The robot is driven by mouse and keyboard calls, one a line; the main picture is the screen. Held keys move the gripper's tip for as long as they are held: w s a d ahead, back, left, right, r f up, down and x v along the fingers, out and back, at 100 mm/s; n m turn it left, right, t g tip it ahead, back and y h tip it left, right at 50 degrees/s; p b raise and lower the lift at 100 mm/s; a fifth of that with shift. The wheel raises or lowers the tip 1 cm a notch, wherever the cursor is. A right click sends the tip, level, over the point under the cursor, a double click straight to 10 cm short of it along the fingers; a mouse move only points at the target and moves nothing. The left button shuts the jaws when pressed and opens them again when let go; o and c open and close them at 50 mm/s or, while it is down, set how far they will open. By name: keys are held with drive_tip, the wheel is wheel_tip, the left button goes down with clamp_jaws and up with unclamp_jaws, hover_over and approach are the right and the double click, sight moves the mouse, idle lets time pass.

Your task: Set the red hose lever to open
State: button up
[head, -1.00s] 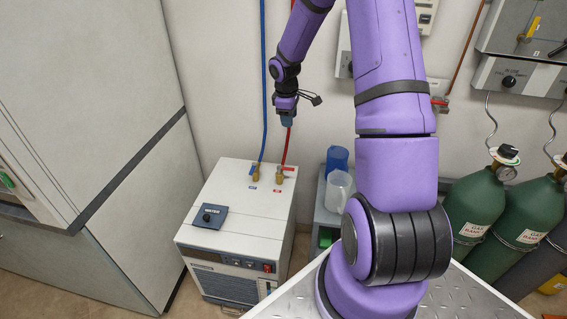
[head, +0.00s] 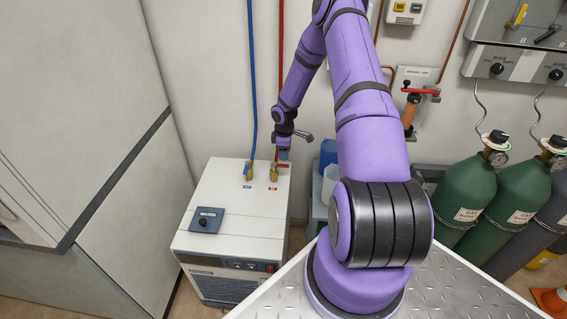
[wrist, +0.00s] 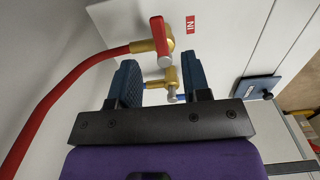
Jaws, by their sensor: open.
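The red hose (head: 281,60) runs down to a brass valve (head: 274,174) on top of the white chiller box (head: 226,190). In the wrist view the red lever (wrist: 158,35) sits on this brass valve (wrist: 163,48), beside the red "IN" label, just beyond my fingertips. The lever lies roughly up and down in that picture, across the line of the red hose (wrist: 75,75). My gripper (wrist: 160,78) is open and empty, its two blue fingers apart. In the head view my gripper (head: 283,154) is just above the valve and partly hides the lever.
The blue hose (head: 252,80) and its brass valve (head: 248,172) stand close to the left. Blue and clear containers (head: 329,170) are right of the chiller. A red-handled wall valve (head: 420,91) and green gas cylinders (head: 470,200) are farther right. A tall cabinet (head: 75,100) is at left.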

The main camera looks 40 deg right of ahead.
sight(284, 165)
wheel_tip(284, 165, down, 6)
drive_tip(key=shift+r, duration=0.1)
idle(0.4)
clamp_jaws()
